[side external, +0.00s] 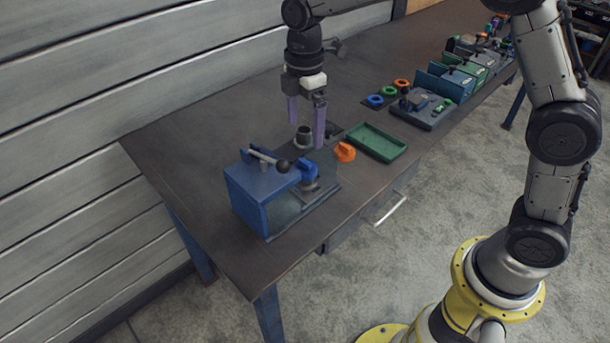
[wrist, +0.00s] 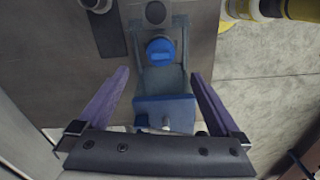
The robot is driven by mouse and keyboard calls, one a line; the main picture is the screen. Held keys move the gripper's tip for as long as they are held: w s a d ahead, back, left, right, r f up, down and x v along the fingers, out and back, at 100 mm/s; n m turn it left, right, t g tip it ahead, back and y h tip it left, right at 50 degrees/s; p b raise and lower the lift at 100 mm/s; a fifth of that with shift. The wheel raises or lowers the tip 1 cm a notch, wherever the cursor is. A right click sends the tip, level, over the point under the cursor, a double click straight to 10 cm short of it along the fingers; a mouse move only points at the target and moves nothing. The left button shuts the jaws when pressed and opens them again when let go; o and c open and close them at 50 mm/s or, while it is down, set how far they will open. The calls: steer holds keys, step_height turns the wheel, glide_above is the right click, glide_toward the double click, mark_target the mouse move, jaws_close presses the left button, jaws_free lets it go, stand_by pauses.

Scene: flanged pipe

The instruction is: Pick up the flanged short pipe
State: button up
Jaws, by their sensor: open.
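The flanged short pipe (side external: 304,137) appears as a dark grey upright cylinder on a wider round base, at the far end of the fixture plate. It seems to show in the wrist view as a dark round shape (wrist: 156,13) near the top edge. My gripper (side external: 306,136) points down with its purple fingers spread, one on each side of the pipe in the side view. I cannot tell how high the tips are over it. In the wrist view my gripper (wrist: 158,72) is open, with nothing between its fingers.
A blue block with a lever (side external: 262,192) and a blue round part (side external: 309,169) stand on the same plate. An orange knob (side external: 344,152) and green tray (side external: 376,142) lie to the right. Coloured rings (side external: 389,91) and more fixtures stand farther back. The table's near left is bare.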

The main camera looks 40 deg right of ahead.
mark_target(304, 168)
step_height(304, 168, down, 13)
steer(key=shift+a+f, duration=0.1)
stand_by(0.5)
steer(key=c, duration=1.4)
